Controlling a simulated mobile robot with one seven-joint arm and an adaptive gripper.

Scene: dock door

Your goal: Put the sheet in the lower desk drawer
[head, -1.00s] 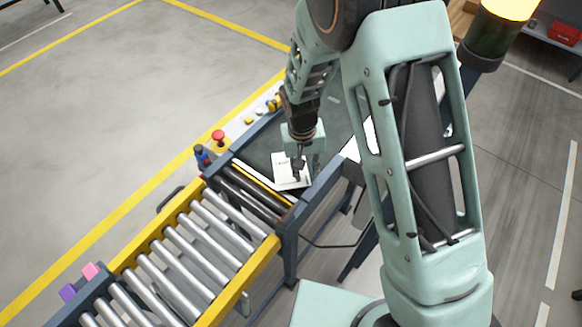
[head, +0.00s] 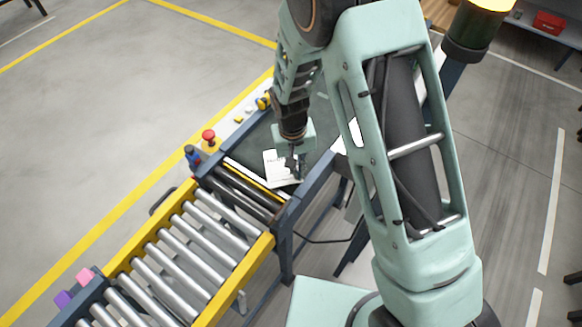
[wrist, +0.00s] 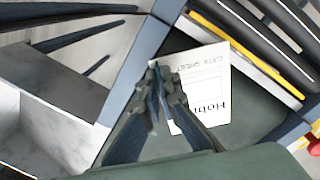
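The sheet (head: 276,160) is a white page with dark print, lying on the dark belt just past the rollers. It also shows in the wrist view (wrist: 212,88), where its printed heading is readable in part and appears upside down. My gripper (head: 296,166) points down at the sheet's right part. In the wrist view the fingers of my gripper (wrist: 163,88) are close together at the sheet's edge and cover some of it. I cannot tell whether they pinch the edge or stand just over it. No desk drawer can be made out.
The roller conveyor (head: 190,255) with yellow rails runs to the lower left. A red button (head: 208,135) and small yellow and blue items stand along the belt's far side. Pink (head: 84,275) and purple blocks sit at the conveyor's left end. Open floor lies at the left.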

